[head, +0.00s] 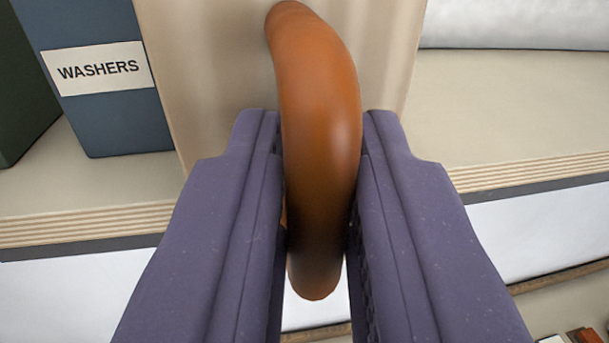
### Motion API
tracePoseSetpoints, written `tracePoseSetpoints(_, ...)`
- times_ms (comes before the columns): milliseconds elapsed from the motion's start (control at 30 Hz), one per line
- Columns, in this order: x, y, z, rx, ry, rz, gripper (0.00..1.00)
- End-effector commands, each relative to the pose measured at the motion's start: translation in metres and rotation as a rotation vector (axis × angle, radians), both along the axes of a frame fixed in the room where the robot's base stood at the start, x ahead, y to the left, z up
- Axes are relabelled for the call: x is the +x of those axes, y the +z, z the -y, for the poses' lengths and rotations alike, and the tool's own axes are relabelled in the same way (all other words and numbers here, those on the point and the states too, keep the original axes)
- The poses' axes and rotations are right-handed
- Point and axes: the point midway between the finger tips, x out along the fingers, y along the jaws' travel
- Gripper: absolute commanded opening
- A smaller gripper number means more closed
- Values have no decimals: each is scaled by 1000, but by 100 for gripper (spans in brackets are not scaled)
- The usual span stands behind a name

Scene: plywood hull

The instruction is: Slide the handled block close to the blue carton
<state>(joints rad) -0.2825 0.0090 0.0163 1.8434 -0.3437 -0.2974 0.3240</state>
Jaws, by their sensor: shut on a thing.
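The handled block (220,60) is a pale beige block that fills the upper middle of the head view. Its brown curved handle (318,110) sticks out toward me. My gripper (321,170) is shut on the handle, with one purple finger on each side of it. The blue carton (105,110) stands on the plywood shelf to the left of the block and carries a label reading WASHERS. Its right side is close to the block's left edge; the exact gap is hard to tell.
A dark green box (22,90) stands at the far left, beside the carton. The plywood shelf (520,110) is bare to the right of the block, with a white roll-like thing (515,22) behind. Small items lie below at the bottom right.

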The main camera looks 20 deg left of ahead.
Motion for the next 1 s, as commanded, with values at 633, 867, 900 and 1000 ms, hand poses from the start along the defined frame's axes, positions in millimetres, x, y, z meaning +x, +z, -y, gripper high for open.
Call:
tracePoseSetpoints(633,-21,0,9,2,-1,2,36)
tracePoseSetpoints(867,-59,0,24,1,0,2,36)
tracePoseSetpoints(900,-64,1,26,1,1,3,36)
tracePoseSetpoints(1000,-70,0,29,1,0,1,36)
